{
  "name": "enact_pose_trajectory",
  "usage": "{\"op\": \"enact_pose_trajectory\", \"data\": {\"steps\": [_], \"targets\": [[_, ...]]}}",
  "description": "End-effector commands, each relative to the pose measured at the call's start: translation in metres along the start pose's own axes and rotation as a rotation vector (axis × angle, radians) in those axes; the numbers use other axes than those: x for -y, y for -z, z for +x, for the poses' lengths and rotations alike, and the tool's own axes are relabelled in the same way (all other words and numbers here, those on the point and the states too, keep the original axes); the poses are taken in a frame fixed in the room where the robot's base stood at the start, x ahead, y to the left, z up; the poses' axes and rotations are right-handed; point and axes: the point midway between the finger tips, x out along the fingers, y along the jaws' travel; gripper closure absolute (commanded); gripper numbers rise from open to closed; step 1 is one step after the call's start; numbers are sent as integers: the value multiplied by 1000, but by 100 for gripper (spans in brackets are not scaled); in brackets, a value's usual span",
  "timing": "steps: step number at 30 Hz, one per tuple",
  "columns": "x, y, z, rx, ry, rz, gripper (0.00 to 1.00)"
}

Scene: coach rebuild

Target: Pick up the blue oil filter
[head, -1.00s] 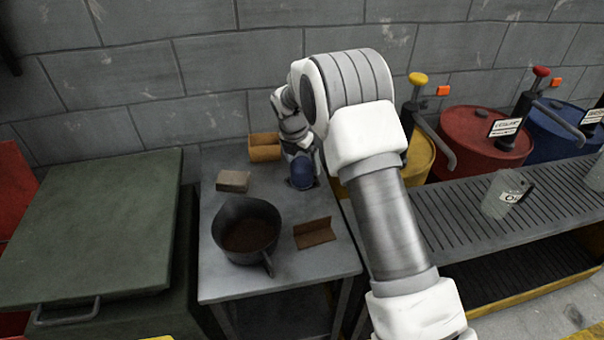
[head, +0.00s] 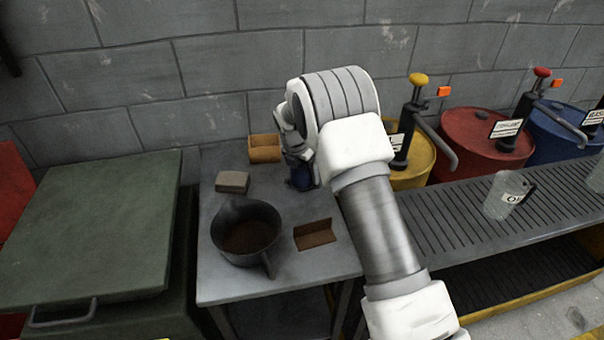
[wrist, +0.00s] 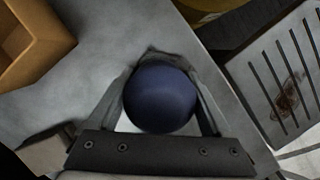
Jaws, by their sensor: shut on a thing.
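The blue oil filter (head: 301,178) stands on the grey metal table (head: 222,283), toward its back right, partly hidden by my arm in the head view. In the wrist view the filter (wrist: 160,96) shows as a round dark blue top between the two fingers. My gripper (wrist: 162,92) is shut on it, one finger on each side. I cannot tell any gap between the filter and the table.
A dark pan (head: 246,235), an angled brown piece (head: 315,234), a grey-brown block (head: 232,182) and an orange-brown box (head: 264,148) are on the table. A slatted bench (head: 450,215) with a clear jug (head: 507,194) stands right. Yellow (head: 414,165) and red (head: 482,139) drums stand behind.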

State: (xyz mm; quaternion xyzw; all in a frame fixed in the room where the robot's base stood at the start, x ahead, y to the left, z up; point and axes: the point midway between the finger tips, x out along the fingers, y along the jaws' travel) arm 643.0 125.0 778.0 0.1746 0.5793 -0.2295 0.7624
Motion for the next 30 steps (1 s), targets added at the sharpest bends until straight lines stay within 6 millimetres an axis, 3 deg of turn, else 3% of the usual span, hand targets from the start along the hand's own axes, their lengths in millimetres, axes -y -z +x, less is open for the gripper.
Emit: {"op": "enact_pose_trajectory", "data": {"steps": [2,13,21,30], "targets": [[0,0,0,-1,0,0,98],[0,-2,-7,1,-1,1,98],[0,-14,-46,3,-4,3,98],[57,-17,-76,2,-1,4,98]]}}
